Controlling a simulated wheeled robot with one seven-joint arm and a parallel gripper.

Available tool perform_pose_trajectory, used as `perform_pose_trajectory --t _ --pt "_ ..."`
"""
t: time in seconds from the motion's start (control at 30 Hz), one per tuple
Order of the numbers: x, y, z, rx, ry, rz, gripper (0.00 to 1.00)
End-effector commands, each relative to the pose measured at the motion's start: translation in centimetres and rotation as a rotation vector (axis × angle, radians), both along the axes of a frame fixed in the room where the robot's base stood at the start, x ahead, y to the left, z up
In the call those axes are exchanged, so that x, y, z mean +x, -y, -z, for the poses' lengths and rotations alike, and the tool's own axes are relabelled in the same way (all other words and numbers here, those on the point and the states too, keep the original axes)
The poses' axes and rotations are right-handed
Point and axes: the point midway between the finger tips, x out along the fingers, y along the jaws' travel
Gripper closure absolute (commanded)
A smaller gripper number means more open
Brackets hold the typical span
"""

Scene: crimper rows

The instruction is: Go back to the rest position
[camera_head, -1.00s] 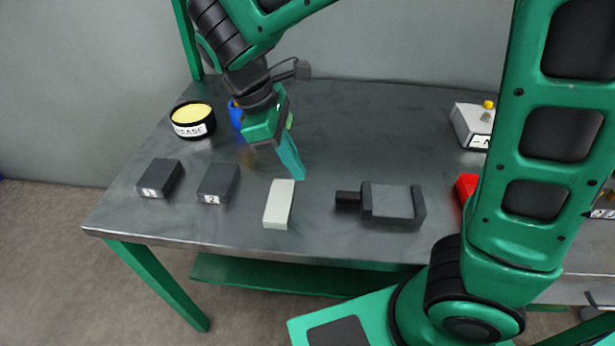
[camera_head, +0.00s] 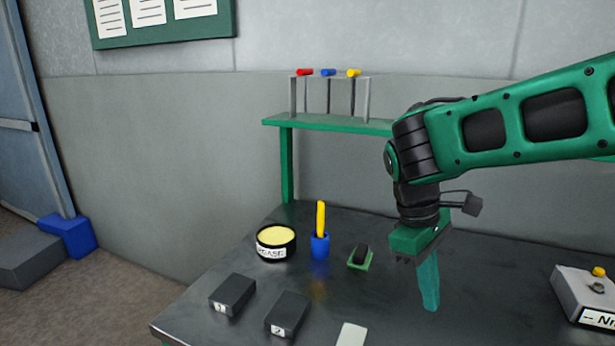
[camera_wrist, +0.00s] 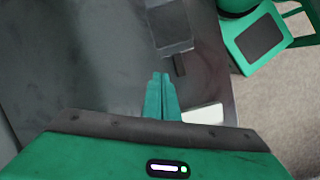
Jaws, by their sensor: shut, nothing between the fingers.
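My gripper (camera_head: 430,305) hangs pointing down over the metal table (camera_head: 220,255), to the right of a small green-and-black item. In the wrist view its two teal fingers (camera_wrist: 161,77) lie side by side, shut with nothing between them. A pale block (camera_head: 352,334) lies on the table, cut off by the bottom edge of the head view. The wrist view shows the pale block (camera_wrist: 203,113) partly hidden behind my gripper, and a dark grey vise-like block (camera_wrist: 170,25) beyond the fingertips.
Blocks labelled 1 (camera_head: 232,295) and 2 (camera_head: 288,314) lie at the front left. Behind them stand a grease tin (camera_head: 276,243), a blue cup (camera_head: 320,247) with a yellow stick, and the small green-and-black item (camera_head: 360,257). A green shelf (camera_head: 330,122) carries three coloured-handled tools. A white box (camera_head: 585,297) is at right.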

Motion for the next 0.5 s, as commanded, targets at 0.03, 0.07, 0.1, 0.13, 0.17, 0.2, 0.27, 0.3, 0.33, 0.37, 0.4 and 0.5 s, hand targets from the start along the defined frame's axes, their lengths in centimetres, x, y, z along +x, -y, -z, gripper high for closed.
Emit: perform_pose_trajectory --t 0.03,0.07,0.1,0.13,0.17,0.2,0.27,0.3,0.33,0.37,0.4,0.5 --pt "-0.4 1.7 0.0 0.006 0.013 0.064 1.0" --pt "-0.7 2.6 0.0 0.009 0.021 0.099 1.0" --pt "-1.0 3.7 0.0 0.012 0.033 0.147 1.0" --pt "-1.3 4.5 0.1 0.015 0.041 0.181 1.0" --pt "-1.6 5.3 0.1 0.018 0.049 0.216 1.0" --pt "-2.0 6.3 0.2 0.021 0.059 0.264 1.0" --pt "-2.8 7.8 0.3 0.026 0.076 0.334 1.0" --pt "-3.3 8.7 0.4 0.029 0.086 0.382 1.0" --pt "-3.7 9.4 0.5 0.031 0.094 0.417 1.0" --pt "-4.1 10.0 0.5 0.035 0.102 0.452 1.0" --pt "-4.7 10.9 0.7 0.038 0.111 0.499 1.0" --pt "-6.3 12.8 1.0 0.047 0.139 0.618 1.0"
